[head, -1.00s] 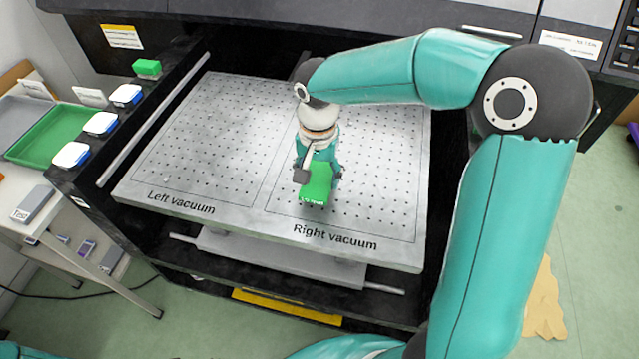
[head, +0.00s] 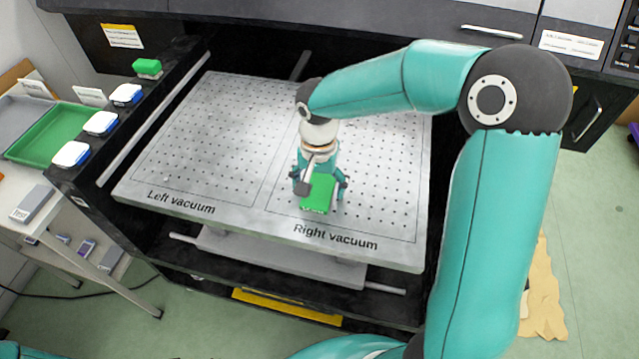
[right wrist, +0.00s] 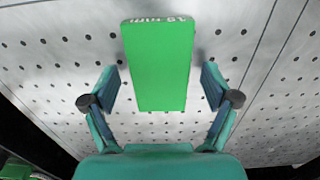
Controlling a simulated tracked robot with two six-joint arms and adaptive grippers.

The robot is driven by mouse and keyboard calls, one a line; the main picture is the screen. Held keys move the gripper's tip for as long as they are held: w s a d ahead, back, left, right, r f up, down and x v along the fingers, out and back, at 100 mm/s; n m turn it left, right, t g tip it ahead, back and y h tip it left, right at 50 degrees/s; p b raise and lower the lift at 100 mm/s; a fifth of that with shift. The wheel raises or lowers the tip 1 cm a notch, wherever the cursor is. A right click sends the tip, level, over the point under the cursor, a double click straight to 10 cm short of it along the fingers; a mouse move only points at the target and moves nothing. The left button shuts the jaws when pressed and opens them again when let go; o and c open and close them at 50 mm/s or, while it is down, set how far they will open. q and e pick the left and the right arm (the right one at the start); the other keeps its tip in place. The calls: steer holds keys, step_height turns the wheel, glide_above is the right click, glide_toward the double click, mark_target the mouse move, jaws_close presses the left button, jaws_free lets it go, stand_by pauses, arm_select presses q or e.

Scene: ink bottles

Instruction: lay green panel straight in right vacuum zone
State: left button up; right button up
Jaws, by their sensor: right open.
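The green panel (head: 318,194) lies in the right vacuum zone (head: 385,205), near its front left part. In the right wrist view the panel (right wrist: 160,65) is a plain green rectangle with pale lettering on its far short edge. My right gripper (head: 320,187) is over the panel, with its fingers spread. In the right wrist view the open gripper (right wrist: 160,92) has one finger on each side of the panel, with a clear gap on both sides. I cannot tell exactly how square the panel is to the zone lines. My left gripper is out of view.
The left vacuum zone (head: 205,140) is bare. A green block (head: 147,68) and several white-and-blue blocks (head: 100,124) sit on the black ledge at left. A green tray (head: 50,135) is on the side table. The machine body rises behind the bed.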

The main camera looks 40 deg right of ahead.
mark_target(319, 189)
steer(key=shift+r, duration=0.2)
step_height(319, 189, up, 12)
steer(key=shift+p, duration=0.3)
stand_by(0.5)
